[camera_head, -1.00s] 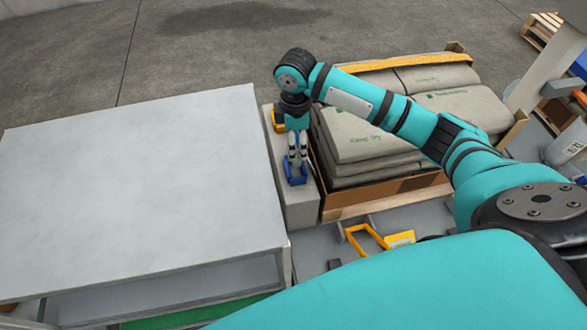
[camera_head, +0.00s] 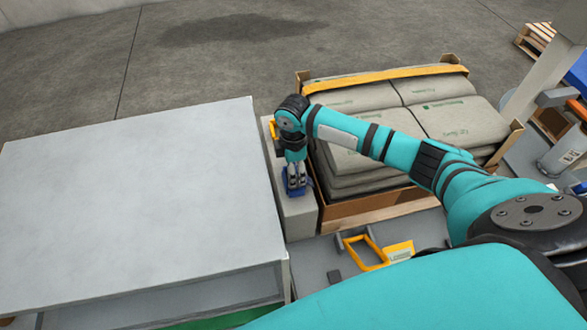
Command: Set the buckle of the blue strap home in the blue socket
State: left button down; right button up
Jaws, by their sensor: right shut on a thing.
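My right gripper (camera_head: 297,180) points down over the narrow grey block beside the bag crate. It is shut on the buckle of the blue strap, which its fingers mostly hide. The blue socket (camera_head: 293,190) shows as a small blue shape on the block's top, right at the fingertips. Buckle and socket are too small and too covered to tell apart clearly, and I cannot tell whether the buckle is seated. No length of the blue strap is clearly visible. My left gripper is not in view.
The grey block (camera_head: 298,219) stands between a wide grey table (camera_head: 130,210) and a crate (camera_head: 375,207) of stacked bags (camera_head: 455,118). A yellow strap (camera_head: 385,77) crosses the bags. A yellow part (camera_head: 274,130) sits at the block's far end. A yellow frame (camera_head: 365,252) lies in front.

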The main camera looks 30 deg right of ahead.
jog(key=shift+f, duration=0.1)
jog(key=o, duration=1.2)
notch_tip(320, 180, up, 12)
jog(key=shift+r, duration=0.2)
jog(key=shift+f, duration=0.1)
